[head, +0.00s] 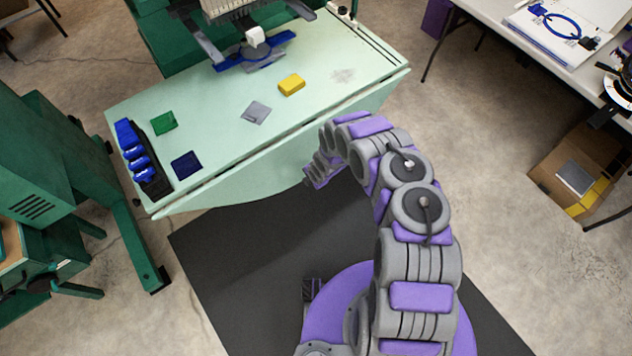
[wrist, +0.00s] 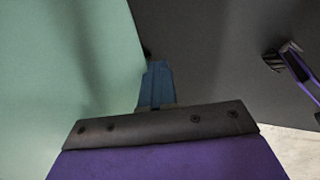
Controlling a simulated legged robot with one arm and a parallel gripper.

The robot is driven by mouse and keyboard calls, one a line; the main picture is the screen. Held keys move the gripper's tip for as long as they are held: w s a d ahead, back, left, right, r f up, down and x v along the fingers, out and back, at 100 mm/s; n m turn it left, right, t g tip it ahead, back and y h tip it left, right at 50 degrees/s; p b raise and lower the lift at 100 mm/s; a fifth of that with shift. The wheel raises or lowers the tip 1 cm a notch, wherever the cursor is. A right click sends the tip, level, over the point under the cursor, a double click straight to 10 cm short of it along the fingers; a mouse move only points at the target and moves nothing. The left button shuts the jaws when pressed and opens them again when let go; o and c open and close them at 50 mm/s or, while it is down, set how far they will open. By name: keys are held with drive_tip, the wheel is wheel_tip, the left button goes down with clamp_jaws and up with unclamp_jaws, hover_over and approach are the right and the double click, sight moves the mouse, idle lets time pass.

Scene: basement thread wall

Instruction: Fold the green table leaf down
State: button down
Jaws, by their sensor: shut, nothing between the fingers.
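The pale green table leaf (head: 245,185) hangs below the front edge of the green table (head: 215,105), its lower edge rounded. Its exact angle is hard to tell. In the wrist view a pale green surface, which looks like the leaf (wrist: 65,70), fills the left side. My gripper (head: 311,182) is in front of the leaf, near its right part. In the wrist view my gripper (wrist: 157,66) is shut and empty, its blue-grey fingers beside the green surface's edge. I cannot tell whether they touch it.
On the tabletop are a yellow block (head: 291,84), a green block (head: 164,123), a grey piece (head: 256,112), a dark blue square (head: 186,165) and a blue spool rack (head: 137,152). A machine (head: 252,50) stands at the back. A dark mat (head: 270,260) covers the floor.

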drive_tip(key=shift+w+a+f+b, duration=0.4)
drive_tip(key=shift+w+a, duration=0.1)
drive_tip(key=shift+w, duration=0.2)
drive_tip(key=shift+w+a+f+b, duration=0.35)
drive_tip(key=shift+w+a, duration=0.15)
drive_tip(key=shift+w, duration=0.15)
drive_tip(key=shift+s, duration=0.15)
